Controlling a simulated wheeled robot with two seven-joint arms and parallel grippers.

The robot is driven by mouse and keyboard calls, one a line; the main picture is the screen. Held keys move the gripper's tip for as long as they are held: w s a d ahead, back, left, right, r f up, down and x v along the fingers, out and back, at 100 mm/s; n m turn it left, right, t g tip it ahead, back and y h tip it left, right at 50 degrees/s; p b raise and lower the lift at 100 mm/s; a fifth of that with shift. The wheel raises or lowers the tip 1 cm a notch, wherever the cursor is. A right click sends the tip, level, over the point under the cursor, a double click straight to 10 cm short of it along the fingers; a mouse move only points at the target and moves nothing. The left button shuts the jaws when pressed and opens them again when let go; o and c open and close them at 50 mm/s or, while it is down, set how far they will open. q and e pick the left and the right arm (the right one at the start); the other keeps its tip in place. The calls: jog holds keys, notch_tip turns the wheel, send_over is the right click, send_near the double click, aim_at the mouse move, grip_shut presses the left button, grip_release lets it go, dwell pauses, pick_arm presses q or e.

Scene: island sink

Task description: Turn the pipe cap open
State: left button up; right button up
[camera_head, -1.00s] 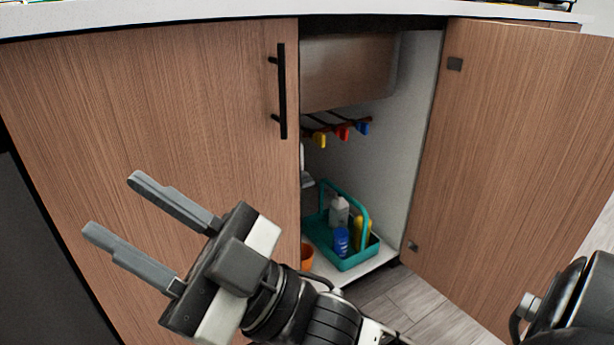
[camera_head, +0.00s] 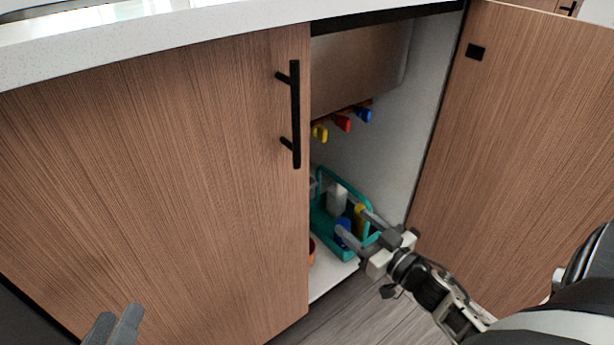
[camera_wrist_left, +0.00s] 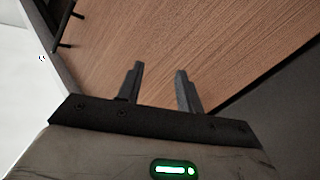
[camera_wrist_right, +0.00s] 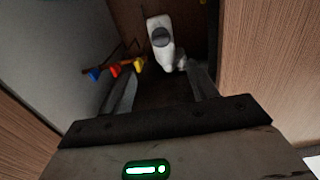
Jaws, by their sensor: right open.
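In the right wrist view, a white pipe piece (camera_wrist_right: 167,56) with a round grey cap (camera_wrist_right: 161,37) shows inside the dark cabinet, beyond the fingertips. In the head view the cap is hidden behind the closed left door. My right gripper (camera_head: 352,222) is open and empty at the cabinet opening, in front of the teal caddy. Its spread fingers also show in the right wrist view (camera_wrist_right: 160,72), apart from the pipe. My left gripper (camera_head: 119,313) is low at the left of the head view. In the left wrist view (camera_wrist_left: 159,68) it is open and empty, facing a wooden door.
A teal caddy (camera_head: 324,229) with bottles stands on the cabinet floor. Yellow (camera_head: 319,132), red (camera_head: 343,122) and blue (camera_head: 364,114) valve handles sit under the sink basin. The left door (camera_head: 180,190) is closed; the right door (camera_head: 520,150) stands open.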

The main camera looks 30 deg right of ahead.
aim_at(312, 187)
jog(key=w+b, duration=0.1)
jog(key=w, duration=0.3)
jog(key=w+b, duration=0.1)
jog(key=w, duration=0.4)
jog(key=w+a+b, duration=0.1)
jog(key=w+b, duration=0.1)
jog(key=w, duration=0.3)
jog(key=shift+a, duration=0.1)
jog(key=shift+w+r, duration=0.1)
jog(key=shift+w, duration=0.35)
pick_arm(q)
notch_tip(312, 187, up, 7)
jog(key=w+m+t+h, duration=0.2)
jog(key=m+t+h, duration=0.1)
jog(key=m+t, duration=0.1)
jog(key=shift+a+r+m+t, duration=0.2)
jog(key=shift+a+m+t, duration=0.25)
jog(key=shift+m, duration=0.35)
pick_arm(e)
jog(key=c, duration=1)
